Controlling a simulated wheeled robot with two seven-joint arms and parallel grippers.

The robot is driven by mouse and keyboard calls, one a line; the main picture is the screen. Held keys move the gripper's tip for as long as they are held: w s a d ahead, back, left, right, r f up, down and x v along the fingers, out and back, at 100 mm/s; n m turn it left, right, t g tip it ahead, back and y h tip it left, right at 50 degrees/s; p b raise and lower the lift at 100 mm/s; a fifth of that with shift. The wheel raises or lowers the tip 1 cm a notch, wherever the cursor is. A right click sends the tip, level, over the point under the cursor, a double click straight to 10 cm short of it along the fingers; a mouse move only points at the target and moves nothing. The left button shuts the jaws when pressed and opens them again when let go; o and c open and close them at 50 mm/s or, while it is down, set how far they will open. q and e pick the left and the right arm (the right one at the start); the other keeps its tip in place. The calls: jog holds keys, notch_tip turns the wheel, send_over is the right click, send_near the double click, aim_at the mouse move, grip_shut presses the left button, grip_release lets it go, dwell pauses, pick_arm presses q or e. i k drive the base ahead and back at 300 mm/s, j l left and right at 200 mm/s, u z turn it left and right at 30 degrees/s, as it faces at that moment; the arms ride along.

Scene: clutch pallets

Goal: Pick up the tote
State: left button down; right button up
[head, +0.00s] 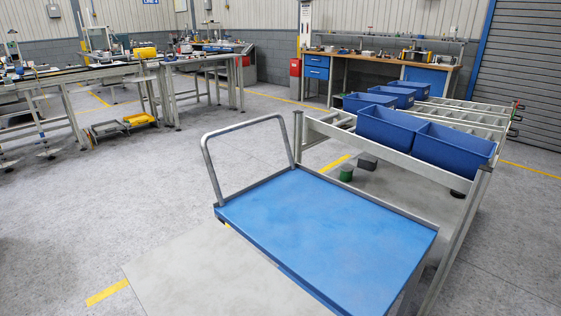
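Two blue totes stand side by side at the near end of a grey roller rack: the left one (388,128) and the right one (453,148). Both look upright, and their insides look empty where visible. More blue totes (369,102) sit farther back on the rack, partly hidden behind the front pair. Neither of my grippers shows in the head view.
A cart with a bare blue deck (325,225) and a grey handle stands in front of the rack (400,160). A green-topped cylinder (346,173) is on the floor beneath. Workbenches line the back and left. Open floor lies left of the cart.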

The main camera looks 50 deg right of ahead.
aim_at(461, 153)
jog(key=z, duration=1.95)
